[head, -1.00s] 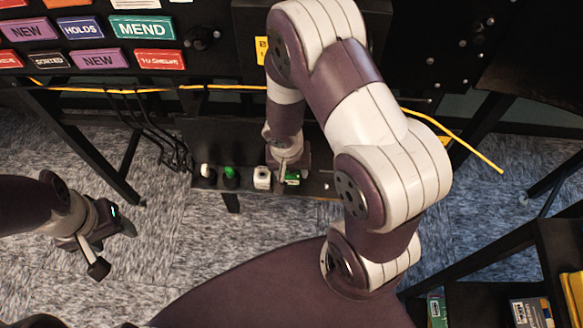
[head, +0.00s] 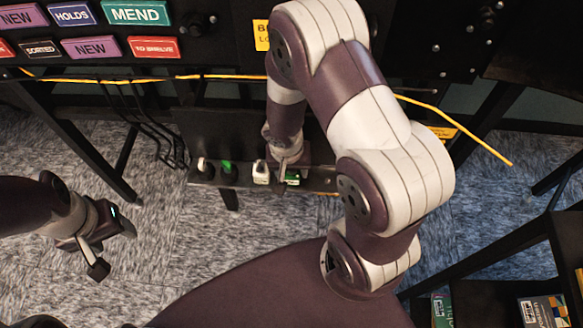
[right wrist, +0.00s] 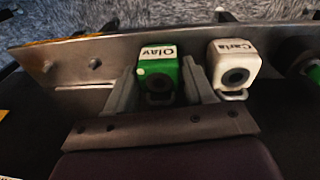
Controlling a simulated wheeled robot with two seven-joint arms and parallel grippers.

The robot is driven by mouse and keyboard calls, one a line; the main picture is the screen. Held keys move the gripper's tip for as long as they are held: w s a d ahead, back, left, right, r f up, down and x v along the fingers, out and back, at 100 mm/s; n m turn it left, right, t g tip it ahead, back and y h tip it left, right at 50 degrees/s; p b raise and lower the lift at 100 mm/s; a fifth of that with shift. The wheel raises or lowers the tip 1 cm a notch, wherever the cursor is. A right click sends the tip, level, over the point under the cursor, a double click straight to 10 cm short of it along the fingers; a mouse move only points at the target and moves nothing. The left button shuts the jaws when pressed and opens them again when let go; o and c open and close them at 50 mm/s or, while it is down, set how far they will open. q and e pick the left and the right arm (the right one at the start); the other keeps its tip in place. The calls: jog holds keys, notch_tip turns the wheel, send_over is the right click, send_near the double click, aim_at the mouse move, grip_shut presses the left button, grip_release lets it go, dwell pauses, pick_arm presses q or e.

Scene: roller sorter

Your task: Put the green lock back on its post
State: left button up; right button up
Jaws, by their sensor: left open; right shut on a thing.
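The green lock (right wrist: 160,78), labelled "Olav", sits between the two fingers of my right gripper (right wrist: 163,88), which is shut on it. In the head view, the green lock (head: 293,177) shows beside my right gripper (head: 284,170), at the dark rail below the wall panel. The right wrist view shows bare short posts (right wrist: 95,62) on the rail to the left of the lock. Whether a post sits behind the green lock is hidden. My left gripper (head: 110,246) is open and empty over the floor at the left.
A white lock (right wrist: 234,66), labelled "Carla", hangs close beside the green one; the head view shows it too (head: 261,172). Green (head: 228,168) and white (head: 203,165) items sit further left on the rail (head: 240,187). A yellow cable (head: 455,128) runs above.

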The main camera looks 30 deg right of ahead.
jog(key=shift+f, duration=0.15)
dwell(0.5)
jog(key=o, duration=1.4)
jog(key=r+p, duration=0.1)
jog(key=r, duration=0.3)
jog(key=a+r+p, duration=0.1)
jog(key=r+p, duration=0.1)
jog(key=r, duration=0.2)
jog(key=r+p, duration=0.2)
jog(key=r, duration=0.2)
jog(key=shift+s+a+r, duration=0.25)
jog(key=shift+s+r, duration=0.05)
jog(key=shift+s, duration=0.1)
jog(key=s+r+n+p, duration=0.1)
jog(key=r+n+p, duration=0.1)
jog(key=r+p, duration=0.3)
jog(key=s+r+n+y+p, duration=0.1)
jog(key=r+p, duration=0.4)
jog(key=r, duration=0.4)
jog(key=s+a+r+n+p, duration=0.1)
jog(key=r+p, duration=0.3)
jog(key=r, duration=0.4)
jog(key=shift+s+n+t+p, duration=0.3)
jog(key=shift+n+p, duration=0.1)
jog(key=shift+n, duration=0.4)
